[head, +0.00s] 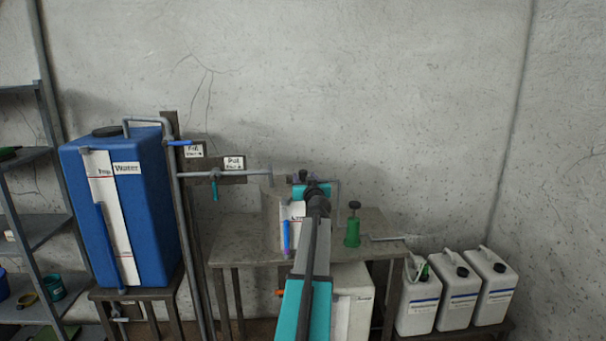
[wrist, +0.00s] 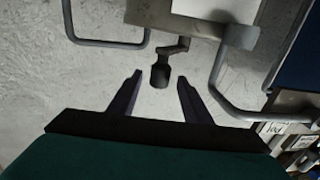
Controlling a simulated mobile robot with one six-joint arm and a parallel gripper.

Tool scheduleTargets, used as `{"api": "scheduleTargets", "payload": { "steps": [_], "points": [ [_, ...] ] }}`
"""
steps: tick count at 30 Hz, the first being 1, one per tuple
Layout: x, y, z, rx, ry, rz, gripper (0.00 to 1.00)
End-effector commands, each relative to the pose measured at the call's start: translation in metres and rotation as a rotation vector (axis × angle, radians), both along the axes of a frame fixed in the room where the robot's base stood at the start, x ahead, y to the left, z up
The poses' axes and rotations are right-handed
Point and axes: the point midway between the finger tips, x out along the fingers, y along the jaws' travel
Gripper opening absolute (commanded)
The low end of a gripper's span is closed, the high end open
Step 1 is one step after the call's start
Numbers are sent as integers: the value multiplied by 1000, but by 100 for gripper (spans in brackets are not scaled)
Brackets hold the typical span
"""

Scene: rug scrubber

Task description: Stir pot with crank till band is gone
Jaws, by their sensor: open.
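A grey box-like pot (head: 271,215) stands on the table in the head view, partly hidden by my arm. Its front has a white label and an upright sight strip (head: 286,238), blue above and purple below. In the wrist view the pot (wrist: 190,17) is at the top, with a bent crank (wrist: 174,49) that ends in a dark knob (wrist: 160,76). My gripper (wrist: 156,84) is open. The knob lies between the lines of its fingers, near the tips, and I see no contact. In the head view my arm hides most of the crank and fingers.
Grey bent bars (wrist: 217,85) flank the crank in the wrist view. A blue water tank (head: 140,205) with pipes and valves stands left. A green plunger-like item (head: 352,229) is on the table (head: 235,227). White jugs (head: 457,300) stand lower right.

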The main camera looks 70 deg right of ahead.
Motion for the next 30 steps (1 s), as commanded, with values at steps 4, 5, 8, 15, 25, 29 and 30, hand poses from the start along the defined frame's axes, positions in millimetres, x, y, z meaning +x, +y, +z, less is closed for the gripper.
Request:
{"api": "scheduleTargets", "payload": {
  "steps": [4,5,8,15,25,29,30],
  "points": [
    [8,-14,1,1,0,1,45],
    [10,-16,1,1,0,1,45],
    [14,-22,1,1,1,1,45],
    [19,-31,0,0,0,1,45],
    [19,-32,0,0,0,1,45],
    [19,-32,0,0,0,1,28],
    [19,-32,0,0,0,1,21]
  ]
}}
